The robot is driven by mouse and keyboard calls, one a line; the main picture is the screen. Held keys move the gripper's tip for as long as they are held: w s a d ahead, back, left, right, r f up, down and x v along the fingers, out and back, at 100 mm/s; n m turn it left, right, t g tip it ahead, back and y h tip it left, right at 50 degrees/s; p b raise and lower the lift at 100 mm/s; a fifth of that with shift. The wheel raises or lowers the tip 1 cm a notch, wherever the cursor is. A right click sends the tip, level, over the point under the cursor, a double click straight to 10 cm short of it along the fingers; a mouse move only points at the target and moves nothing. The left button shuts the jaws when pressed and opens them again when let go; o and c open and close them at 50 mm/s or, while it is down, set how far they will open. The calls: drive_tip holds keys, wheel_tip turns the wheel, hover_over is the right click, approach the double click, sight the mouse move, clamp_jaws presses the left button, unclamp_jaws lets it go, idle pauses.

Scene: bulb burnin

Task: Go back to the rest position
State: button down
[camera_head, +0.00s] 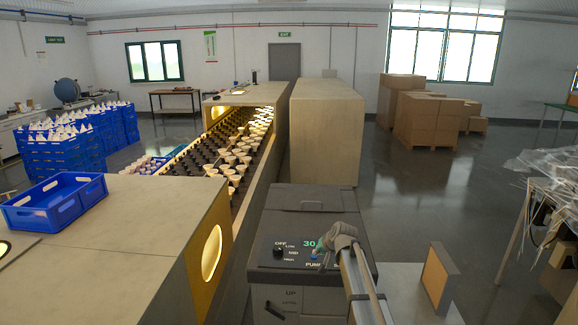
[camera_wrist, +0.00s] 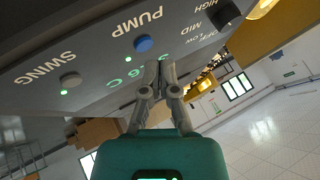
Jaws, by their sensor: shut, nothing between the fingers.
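My gripper (camera_head: 322,247) is over the sloped panel of a dark grey control box (camera_head: 318,208), close to the blue PUMP button (camera_head: 314,257). In the wrist view, my gripper (camera_wrist: 158,68) is shut and empty. Its fingertips are just beside the blue button (camera_wrist: 143,44); I cannot tell whether they touch the panel. The dark selector knob (camera_head: 278,251), marked OFF, LOW, MID and HIGH, is left of the button. A grey SWING button (camera_wrist: 70,80) with a lit green light shows in the wrist view. A green readout beginning with 30 is partly hidden.
A long conveyor (camera_head: 222,160) with rows of bulbs runs beside the box. A blue crate (camera_head: 56,203) sits on the wooden top (camera_head: 110,240) at left. A grey panel with an orange face (camera_head: 437,278) stands at right. Open floor (camera_head: 420,185) lies beyond.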

drive_tip(key=s+d+f+g+h+b, duration=0.1)
drive_tip(key=s+d+f+g+b, duration=0.1)
drive_tip(key=s, duration=0.8)
drive_tip(key=s+d+f+n+g+h+b, duration=0.1)
drive_tip(key=s+f, duration=0.4)
drive_tip(key=s, duration=0.6)
drive_tip(key=s+d+f+n+g+h+b, duration=0.1)
drive_tip(key=s+d+f+g+h+b, duration=0.1)
drive_tip(key=s, duration=0.9)
drive_tip(key=shift+s+d+f+g+b, duration=0.2)
drive_tip(key=shift+d+f+g+b, duration=0.6)
drive_tip(key=shift+f, duration=0.4)
drive_tip(key=shift+a, duration=0.2)
idle(3.4)
